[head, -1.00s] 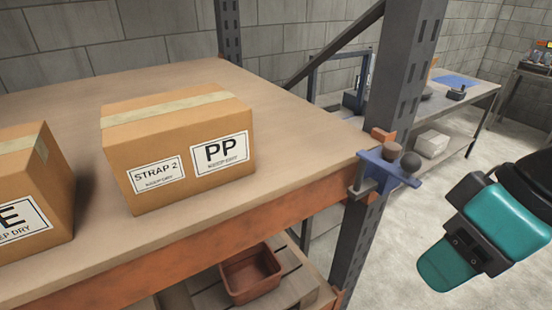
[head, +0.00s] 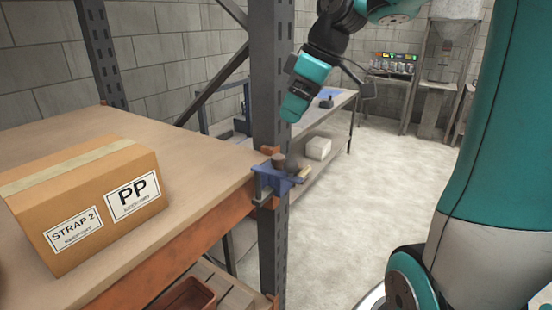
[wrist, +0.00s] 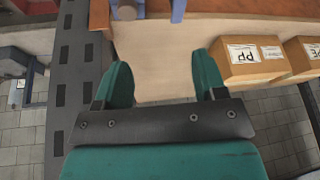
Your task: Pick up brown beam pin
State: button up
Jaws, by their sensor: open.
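The brown pin (head: 279,161) stands upright in a blue bracket (head: 272,181) on the rack's grey post, at the shelf's right front corner. A brown round end, apparently the pin, shows at the top of the wrist view (wrist: 127,10), with a blue part of the bracket (wrist: 178,10) to its right. My gripper (head: 293,110) is above the pin and slightly to its right in the head view, empty and apart from it. In the wrist view the teal fingers (wrist: 161,72) are spread open, with only wooden shelf showing between them. The pin's lower part is hidden.
The grey post (head: 269,80) rises close beside the bracket and my gripper. Cardboard boxes, one marked PP (head: 85,200), sit on the wooden shelf (head: 190,150). A reddish bin (head: 188,295) is below. Open floor (head: 350,210) lies to the right.

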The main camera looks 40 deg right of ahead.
send_near(281, 157)
jog(key=shift+h, duration=0.3)
jog(key=p+x, duration=0.1)
jog(key=x, duration=0.2)
jog(key=p+x, duration=0.1)
jog(key=x, duration=0.2)
jog(key=p+x, duration=0.2)
jog(key=x, duration=0.1)
jog(key=shift+a, duration=0.3)
jog(key=shift+w+f, duration=0.2)
jog(key=shift+f, duration=0.3)
jog(key=c, duration=1)
